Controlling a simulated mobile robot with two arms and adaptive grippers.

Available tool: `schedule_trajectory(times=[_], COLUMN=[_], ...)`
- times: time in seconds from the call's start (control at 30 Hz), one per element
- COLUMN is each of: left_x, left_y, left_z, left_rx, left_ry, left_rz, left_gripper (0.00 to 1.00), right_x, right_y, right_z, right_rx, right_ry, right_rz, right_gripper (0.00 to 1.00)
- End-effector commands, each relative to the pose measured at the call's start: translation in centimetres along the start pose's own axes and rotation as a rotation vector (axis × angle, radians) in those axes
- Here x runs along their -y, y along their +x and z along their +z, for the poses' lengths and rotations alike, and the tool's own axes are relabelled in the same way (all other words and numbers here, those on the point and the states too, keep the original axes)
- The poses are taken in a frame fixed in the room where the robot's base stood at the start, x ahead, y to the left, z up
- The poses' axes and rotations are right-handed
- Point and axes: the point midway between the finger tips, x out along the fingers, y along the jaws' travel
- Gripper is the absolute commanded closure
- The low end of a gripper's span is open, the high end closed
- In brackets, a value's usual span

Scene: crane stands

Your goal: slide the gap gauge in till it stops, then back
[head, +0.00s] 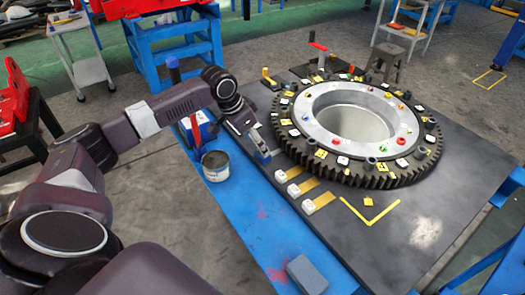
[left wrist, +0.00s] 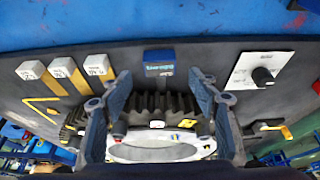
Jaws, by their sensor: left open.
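Three small white blocks with brass strips lie on the black plate, looking like gap gauges: a near one (head: 308,206), a middle one (head: 293,190) and a far one (head: 280,176). They also show at the upper left of the left wrist view (left wrist: 96,64), with black markings too small to read surely. My left gripper (head: 262,153) is over the plate beside the toothed ring (head: 345,182), beyond the far block. In the left wrist view my left gripper (left wrist: 160,80) is open, with a dark blue labelled block (left wrist: 165,67) ahead between its fingertips. My right gripper is out of view.
A grey tin (head: 216,166) stands on the blue bench near my left arm. Small coloured pegs and tags ring the gear's top. A red-handled lever (head: 319,47) stands behind it. A dial panel (left wrist: 262,70) is on the plate. The plate's near right is clear.

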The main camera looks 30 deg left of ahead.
Motion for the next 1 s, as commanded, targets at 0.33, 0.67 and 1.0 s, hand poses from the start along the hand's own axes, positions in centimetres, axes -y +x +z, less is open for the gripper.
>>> schedule_trajectory(times=[0.33, 0.67, 1.0], left_x=[0.0, 0.0, 0.0], left_y=[4.6, 5.1, 5.0], left_z=[0.0, 0.0, 0.0], left_rx=[0.001, 0.000, 0.000], left_ry=[0.000, 0.001, 0.001], left_rz=[0.000, 0.000, -0.001], left_gripper=[0.45, 0.45, 0.82], right_x=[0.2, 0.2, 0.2], right_y=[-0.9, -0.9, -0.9], right_z=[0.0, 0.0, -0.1], right_rx=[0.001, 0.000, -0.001], right_ry=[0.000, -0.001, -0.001], right_rz=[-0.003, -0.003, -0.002], right_gripper=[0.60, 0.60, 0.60])
